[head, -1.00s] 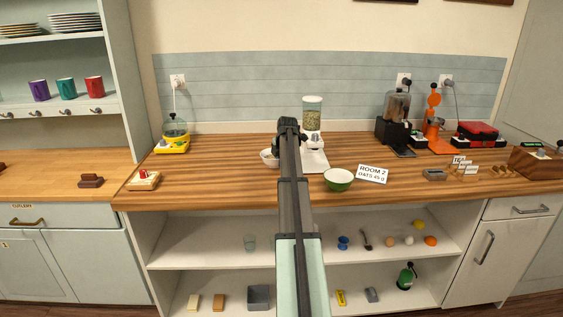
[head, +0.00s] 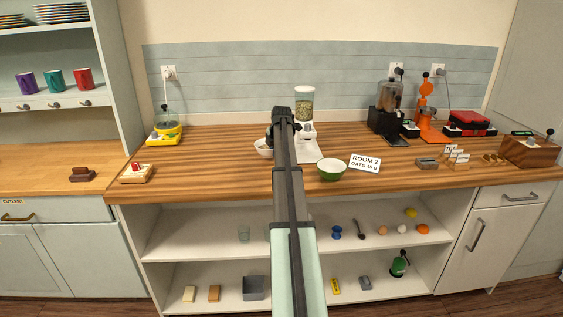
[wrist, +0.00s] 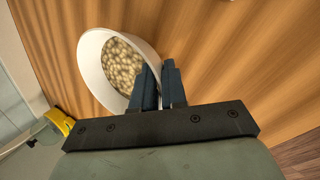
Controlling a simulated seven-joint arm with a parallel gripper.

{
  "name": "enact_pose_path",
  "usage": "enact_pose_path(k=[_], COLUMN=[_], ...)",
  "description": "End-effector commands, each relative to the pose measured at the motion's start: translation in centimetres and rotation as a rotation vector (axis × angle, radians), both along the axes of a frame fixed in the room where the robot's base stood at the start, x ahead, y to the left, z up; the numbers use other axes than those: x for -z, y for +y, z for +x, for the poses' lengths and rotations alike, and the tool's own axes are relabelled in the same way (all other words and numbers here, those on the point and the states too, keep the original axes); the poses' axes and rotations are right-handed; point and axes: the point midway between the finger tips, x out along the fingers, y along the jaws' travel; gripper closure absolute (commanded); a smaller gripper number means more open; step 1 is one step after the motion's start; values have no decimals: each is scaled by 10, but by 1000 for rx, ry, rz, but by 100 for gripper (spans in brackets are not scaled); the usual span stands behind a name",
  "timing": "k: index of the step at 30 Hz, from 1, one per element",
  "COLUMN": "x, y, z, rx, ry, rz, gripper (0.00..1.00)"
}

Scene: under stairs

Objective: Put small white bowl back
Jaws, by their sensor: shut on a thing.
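The small white bowl (wrist: 92,62) holds pale, round, grain-like contents and fills the upper left of the wrist view. My gripper (wrist: 160,85) is shut on the bowl's rim, with one finger inside the bowl and the other outside. In the head view the bowl (head: 262,148) shows just left of my gripper, partly hidden by my arm, over the wooden counter (head: 220,175). I cannot tell whether its base touches the counter.
A white oat dispenser (head: 304,110) stands just behind and right. A yellow appliance (head: 165,130) stands at the left back. The counter left of my arm is mostly clear.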

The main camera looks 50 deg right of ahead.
Motion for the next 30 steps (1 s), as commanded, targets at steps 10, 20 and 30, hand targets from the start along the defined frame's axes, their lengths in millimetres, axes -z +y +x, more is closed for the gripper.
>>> enact_pose_path(k=[10, 20, 30], x=[-56, -93, -83], y=[2, 43, 64], z=[-39, -120, -160], rx=[30, 142, 388], ry=[-8, -14, -19], rz=[0, 1, 2], gripper=[100, 100, 100])
